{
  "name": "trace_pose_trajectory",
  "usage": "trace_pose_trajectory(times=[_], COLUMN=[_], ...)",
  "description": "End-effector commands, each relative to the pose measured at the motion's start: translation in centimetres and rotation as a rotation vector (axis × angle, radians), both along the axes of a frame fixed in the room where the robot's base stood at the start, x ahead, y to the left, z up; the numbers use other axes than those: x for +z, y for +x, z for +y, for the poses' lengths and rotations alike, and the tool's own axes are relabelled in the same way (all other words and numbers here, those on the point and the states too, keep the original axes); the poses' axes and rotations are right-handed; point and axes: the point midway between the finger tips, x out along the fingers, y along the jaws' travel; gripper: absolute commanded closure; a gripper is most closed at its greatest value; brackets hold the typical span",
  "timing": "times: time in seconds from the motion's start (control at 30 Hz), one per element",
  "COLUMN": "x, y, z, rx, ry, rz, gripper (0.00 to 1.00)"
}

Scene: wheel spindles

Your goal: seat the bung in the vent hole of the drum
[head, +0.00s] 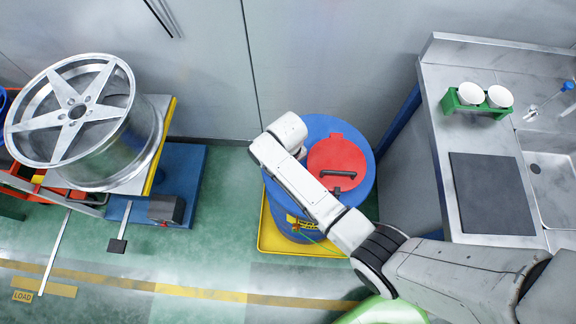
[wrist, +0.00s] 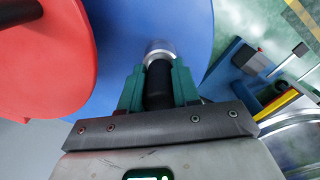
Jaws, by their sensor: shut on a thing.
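The blue drum (head: 362,176) stands against the back wall, with a red lid (head: 334,160) and black handle on its top. In the wrist view the drum's blue top (wrist: 112,25) fills the middle, with the red lid (wrist: 50,70) at left. My gripper (wrist: 158,88) has its green fingers shut on the black bung (wrist: 158,82), over the blue top. A silver round piece shows at the bung's far end; I cannot tell whether it belongs to the bung or the drum. The vent hole is not clearly visible. In the head view my arm hides the gripper and bung.
The drum stands in a yellow tray (head: 268,236). At right is a steel sink bench (head: 455,90) with a green holder (head: 468,108) of white cups and a dark mat (head: 490,193). At left a silver wheel (head: 75,115) rests on a stand. Green floor between is open.

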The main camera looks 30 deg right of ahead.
Motion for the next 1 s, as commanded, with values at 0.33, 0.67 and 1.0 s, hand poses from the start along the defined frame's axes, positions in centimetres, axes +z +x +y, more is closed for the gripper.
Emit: trace_pose_trajectory(times=[0.33,0.67,1.0], x=[-0.84,-0.9,-0.74], y=[0.01,0.0,0.01], z=[0.0,0.0,0.0], rx=[0.0,0.0,0.0], ry=[0.0,0.0,0.0], rz=[0.0,0.0,0.0], gripper=[1.0,0.45,0.39])
